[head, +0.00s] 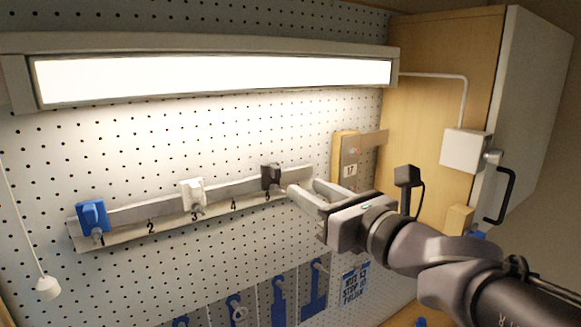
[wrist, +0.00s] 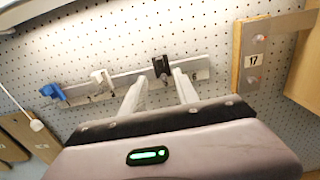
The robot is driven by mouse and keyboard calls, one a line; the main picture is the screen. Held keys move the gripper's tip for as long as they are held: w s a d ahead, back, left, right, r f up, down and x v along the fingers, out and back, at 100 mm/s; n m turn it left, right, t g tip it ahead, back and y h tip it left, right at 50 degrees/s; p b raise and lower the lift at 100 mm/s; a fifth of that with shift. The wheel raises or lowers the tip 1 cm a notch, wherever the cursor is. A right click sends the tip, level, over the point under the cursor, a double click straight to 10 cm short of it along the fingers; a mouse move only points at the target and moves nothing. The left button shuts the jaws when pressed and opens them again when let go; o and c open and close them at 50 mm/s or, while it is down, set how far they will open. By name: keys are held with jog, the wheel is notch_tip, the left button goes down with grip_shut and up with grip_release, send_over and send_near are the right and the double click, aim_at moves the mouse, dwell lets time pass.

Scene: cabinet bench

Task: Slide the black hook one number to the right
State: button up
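The black hook (head: 270,177) sits on the grey numbered rail (head: 130,236) at number 5, near the rail's right end. It also shows in the wrist view (wrist: 161,67), with the number 6 to its right. My gripper (head: 305,187) is open and empty, its two pale fingers pointing at the rail. In the head view the fingertips are just right of the black hook. In the wrist view (wrist: 160,79) the hook appears beyond the fingertips, in line with the gap between them. I see no contact.
A blue hook (head: 92,216) sits at number 1 and a white hook (head: 194,194) at number 3. A wooden block with a plate marked 17 (head: 349,170) stands right of the rail. Blue tools (head: 278,300) hang below. A lamp (head: 220,78) is above.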

aim_at(279, 173)
jog(key=p+x, duration=0.1)
jog(key=x, duration=0.9)
jog(key=shift+w+a, duration=0.2)
jog(key=shift+w, duration=0.05)
grip_shut()
dwell(0.8)
